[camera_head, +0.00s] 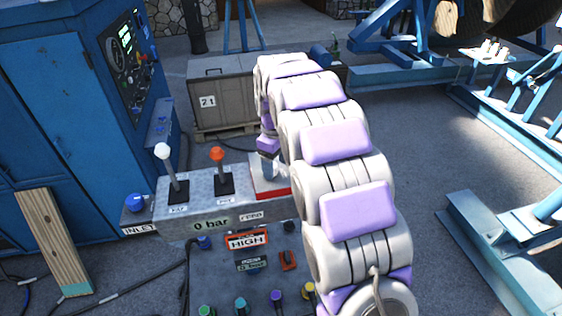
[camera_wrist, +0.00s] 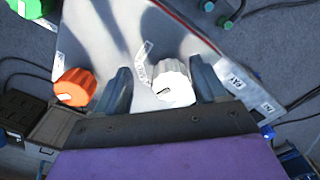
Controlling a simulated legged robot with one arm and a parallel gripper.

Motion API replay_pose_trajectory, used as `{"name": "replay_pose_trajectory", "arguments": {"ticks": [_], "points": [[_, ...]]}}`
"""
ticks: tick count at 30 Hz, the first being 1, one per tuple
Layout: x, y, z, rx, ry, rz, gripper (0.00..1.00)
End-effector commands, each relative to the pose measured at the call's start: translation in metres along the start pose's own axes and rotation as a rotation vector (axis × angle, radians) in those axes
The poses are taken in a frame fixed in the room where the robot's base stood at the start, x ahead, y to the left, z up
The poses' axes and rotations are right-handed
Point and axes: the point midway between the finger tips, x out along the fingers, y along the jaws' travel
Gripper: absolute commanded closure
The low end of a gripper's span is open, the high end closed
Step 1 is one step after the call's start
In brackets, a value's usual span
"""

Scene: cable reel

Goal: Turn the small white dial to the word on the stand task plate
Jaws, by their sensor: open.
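The small white dial (camera_wrist: 172,84), ribbed with a dark mark on its face, sits between my two fingers in the wrist view. My gripper (camera_wrist: 161,72) is open around it, with the right finger close to the dial and a wider gap on the left. I cannot tell whether either finger touches it. In the head view my gripper (camera_head: 268,166) points down over a red-edged pale plate (camera_head: 272,190), and I cannot make out the dial there. The stand's orange-edged plate (camera_head: 247,241) reads HIGH.
An orange ribbed knob (camera_wrist: 75,87) lies left of my gripper. A white-topped lever (camera_head: 164,152) and an orange-topped lever (camera_head: 218,155) stand on the panel left of my gripper. A blue cabinet (camera_head: 50,130) is at the left, a grey crate (camera_head: 222,95) behind.

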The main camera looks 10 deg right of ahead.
Motion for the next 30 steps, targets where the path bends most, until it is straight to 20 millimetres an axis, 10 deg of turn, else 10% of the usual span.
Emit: {"name": "replay_pose_trajectory", "arguments": {"ticks": [20, 30], "points": [[-0.002, 0.012, 0.015, 0.0, 0.011, -0.006, 0.85], [-0.002, 0.011, 0.008, -0.003, 0.014, -0.002, 0.86]]}}
